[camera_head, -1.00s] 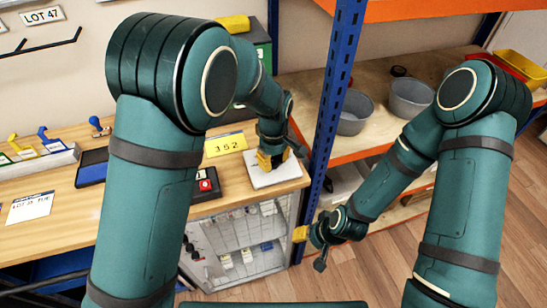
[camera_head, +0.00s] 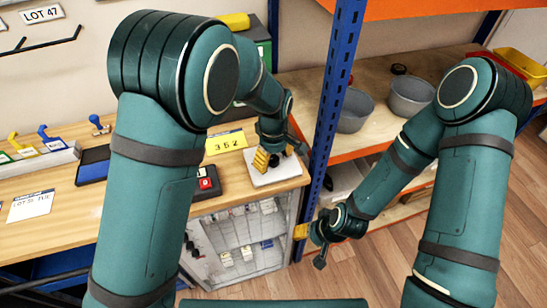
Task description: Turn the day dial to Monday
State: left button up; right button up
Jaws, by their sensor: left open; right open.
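My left gripper (camera_head: 268,157) is open, pointing down over a white plate (camera_head: 285,177) at the bench's right end. One yellow finger shows at its left. A small dark round part (camera_head: 274,160) shows beside the finger, low over the plate; it may be the day dial's knob. The gripper hides most of it, and no day marks can be read. I cannot tell whether the fingers touch it. My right gripper (camera_head: 301,231) is open and empty, off the bench's right corner in front of the blue post.
A yellow card reading 352 (camera_head: 226,143) and a red button box (camera_head: 206,183) are left of the plate. A paper card marked TUE (camera_head: 31,205), a dark pad (camera_head: 93,166) and stamps (camera_head: 50,137) are further left. A blue post (camera_head: 331,105) stands just right of the bench.

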aim_at(274, 159)
pick_arm(q)
notch_tip(274, 159, up, 12)
dwell(0.5)
dwell(0.4)
